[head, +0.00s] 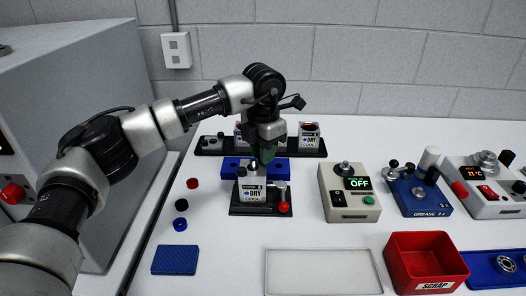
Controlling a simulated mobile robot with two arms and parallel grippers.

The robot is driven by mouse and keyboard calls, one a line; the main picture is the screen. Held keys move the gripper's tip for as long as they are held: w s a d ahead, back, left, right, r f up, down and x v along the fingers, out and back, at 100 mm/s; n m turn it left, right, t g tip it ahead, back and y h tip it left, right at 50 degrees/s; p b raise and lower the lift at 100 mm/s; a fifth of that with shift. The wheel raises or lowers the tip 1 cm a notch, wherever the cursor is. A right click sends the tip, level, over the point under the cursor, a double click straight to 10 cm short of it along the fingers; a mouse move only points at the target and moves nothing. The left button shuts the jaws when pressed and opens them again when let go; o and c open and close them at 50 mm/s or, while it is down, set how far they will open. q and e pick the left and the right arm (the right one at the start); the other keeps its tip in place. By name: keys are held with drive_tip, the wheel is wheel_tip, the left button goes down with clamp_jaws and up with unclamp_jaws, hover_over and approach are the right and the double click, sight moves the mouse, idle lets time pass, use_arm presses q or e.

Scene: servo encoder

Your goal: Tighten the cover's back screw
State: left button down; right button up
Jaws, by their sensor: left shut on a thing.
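My left gripper (267,145) points down over the work fixture (262,209), near the middle of the head view. It is shut on a dark green thing (266,154) that looks like a tool handle; the gripper hides much of it. The black fixture holds a white block (253,193) with a "DRY" label and a dark round part on top at its left. A lever with a red ball (284,207) stands at the fixture's right. The cover's back screw cannot be made out; gripper and tool block that area. My right gripper is not in view.
A blue holder (230,168) lies behind the fixture, and a black rack (315,153) with labelled units behind that. An "OFF" box (349,202) and a blue grease box (418,195) stand right. A white tray (322,273) and red scrap bin (426,262) are in front.

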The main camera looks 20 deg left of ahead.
use_arm(q)
drive_tip(key=shift+m, duration=1.7)
drive_tip(key=c, duration=1)
unclamp_jaws()
drive_tip(key=shift+o, duration=0.2)
drive_tip(key=shift+r, duration=0.1)
wheel_tip(320, 180, up, 11)
drive_tip(key=shift+b, duration=0.3)
